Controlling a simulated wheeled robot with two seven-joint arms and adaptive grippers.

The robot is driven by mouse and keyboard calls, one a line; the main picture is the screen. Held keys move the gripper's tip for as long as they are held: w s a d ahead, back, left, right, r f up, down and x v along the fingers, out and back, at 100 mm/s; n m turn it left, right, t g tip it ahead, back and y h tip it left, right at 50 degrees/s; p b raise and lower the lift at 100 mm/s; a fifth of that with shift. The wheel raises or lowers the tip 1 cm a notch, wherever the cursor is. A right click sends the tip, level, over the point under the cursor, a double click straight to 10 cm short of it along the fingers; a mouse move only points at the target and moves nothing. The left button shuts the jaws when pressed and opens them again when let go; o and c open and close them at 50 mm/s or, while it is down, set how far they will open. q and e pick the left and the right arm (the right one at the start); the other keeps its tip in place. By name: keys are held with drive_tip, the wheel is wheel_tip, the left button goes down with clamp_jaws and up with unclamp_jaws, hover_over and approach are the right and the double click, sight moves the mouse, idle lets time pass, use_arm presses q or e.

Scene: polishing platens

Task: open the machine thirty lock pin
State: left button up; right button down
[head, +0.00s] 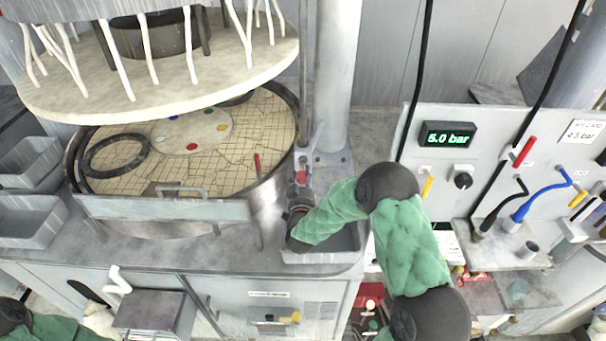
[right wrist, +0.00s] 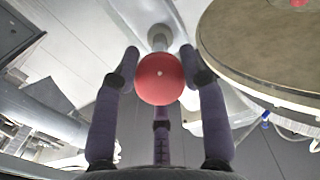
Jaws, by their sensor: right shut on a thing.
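The lock pin shows as a round red knob (right wrist: 160,80) in the right wrist view, with a pale stem behind it. In the head view the red knob (head: 301,177) stands beside the round platen, at the foot of the grey column. My right gripper (head: 300,189) reaches it from the front. Its dark fingers (right wrist: 160,60) lie on both sides of the knob, shut on it. The far side of the knob and the pin's seat are hidden. My left arm shows only at the bottom left corner of the head view; its gripper is out of view.
The tiled lower platen (head: 240,150) lies left of my gripper, with the raised upper plate (head: 180,80) above it. A grey column (head: 335,70) stands close behind. A panel with a 5.0 bar display (head: 447,135) and hoses is on the right.

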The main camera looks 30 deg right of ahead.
sight(302, 180)
drive_tip(key=v, duration=0.2)
drive_tip(key=shift+s+a+r+b, duration=0.2)
drive_tip(key=shift+s+r+b, duration=0.1)
drive_tip(key=c, duration=0.7)
unclamp_jaws()
drive_tip(key=shift+s+a, duration=0.15)
drive_tip(key=shift+f, duration=0.1)
drive_tip(key=shift+s, duration=0.15)
drive_tip(key=v, duration=1.1)
drive_tip(key=shift+s+a, duration=0.2)
drive_tip(key=shift+s, duration=0.1)
